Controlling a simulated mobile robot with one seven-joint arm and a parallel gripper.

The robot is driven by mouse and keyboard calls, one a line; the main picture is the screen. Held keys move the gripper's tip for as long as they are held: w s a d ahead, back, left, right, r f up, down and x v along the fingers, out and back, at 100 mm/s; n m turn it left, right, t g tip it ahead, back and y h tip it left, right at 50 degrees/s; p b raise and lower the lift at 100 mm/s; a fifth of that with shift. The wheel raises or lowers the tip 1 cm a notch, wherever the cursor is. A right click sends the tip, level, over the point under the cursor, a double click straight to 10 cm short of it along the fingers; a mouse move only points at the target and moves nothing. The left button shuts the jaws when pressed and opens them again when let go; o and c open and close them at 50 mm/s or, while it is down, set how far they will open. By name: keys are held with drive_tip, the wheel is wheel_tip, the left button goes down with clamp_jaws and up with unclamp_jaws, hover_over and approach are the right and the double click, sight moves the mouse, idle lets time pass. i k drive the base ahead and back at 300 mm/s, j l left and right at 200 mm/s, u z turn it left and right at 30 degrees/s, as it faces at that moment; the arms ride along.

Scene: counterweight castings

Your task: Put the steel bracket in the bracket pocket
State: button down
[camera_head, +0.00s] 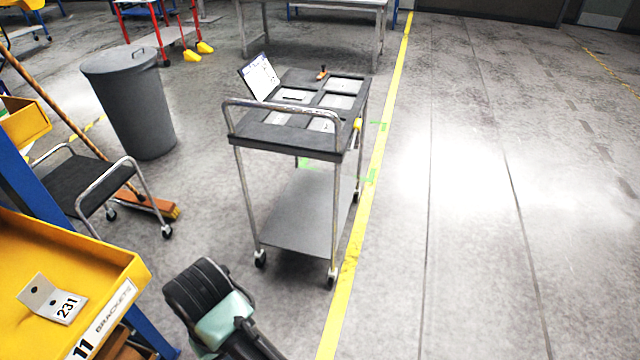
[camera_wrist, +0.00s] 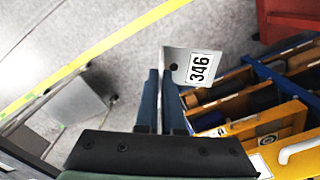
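My gripper (camera_wrist: 165,75) is shut on a steel bracket (camera_wrist: 180,62) in the wrist view. The bracket is a bent grey plate with a dark hole and a white label reading 346. Its lower part runs between the two blue fingers. Neither the fingers nor this bracket shows in the head view. Another steel bracket (camera_head: 52,299), labelled 231, lies in the yellow bin (camera_head: 128,268) marked BRACKETS at the lower left. A dark tray with several pockets (camera_head: 316,98) tops the trolley in the head view. I cannot tell which is the bracket pocket.
The trolley (camera_head: 240,139) has a raised push handle. A clipboard (camera_head: 259,77) and a small orange-handled tool (camera_head: 322,72) are on its top. A bin (camera_head: 130,105), a broom (camera_head: 150,204) and a low black cart (camera_head: 80,183) stand left. Floor right of the yellow line is clear.

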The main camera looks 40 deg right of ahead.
sight(326, 126)
drive_tip(key=i+l+z, duration=0.25)
drive_tip(key=z, duration=0.2)
drive_tip(key=i+l+z, duration=0.25)
drive_tip(key=z, duration=0.25)
drive_tip(key=i+l+z, duration=0.2)
drive_tip(key=i+z, duration=0.25)
drive_tip(key=i+l+u, duration=0.2)
drive_tip(key=i, duration=0.2)
drive_tip(key=i+l+u, duration=0.15)
drive_tip(key=i, duration=0.25)
drive_tip(key=i+l+u, duration=0.2)
drive_tip(key=i, duration=0.15)
drive_tip(key=i+l+u, duration=0.65)
drive_tip(key=u, duration=0.2)
drive_tip(key=i+l+u, duration=0.4)
drive_tip(key=l, duration=0.15)
drive_tip(key=k+j, duration=0.05)
drive_tip(key=k, duration=0.05)
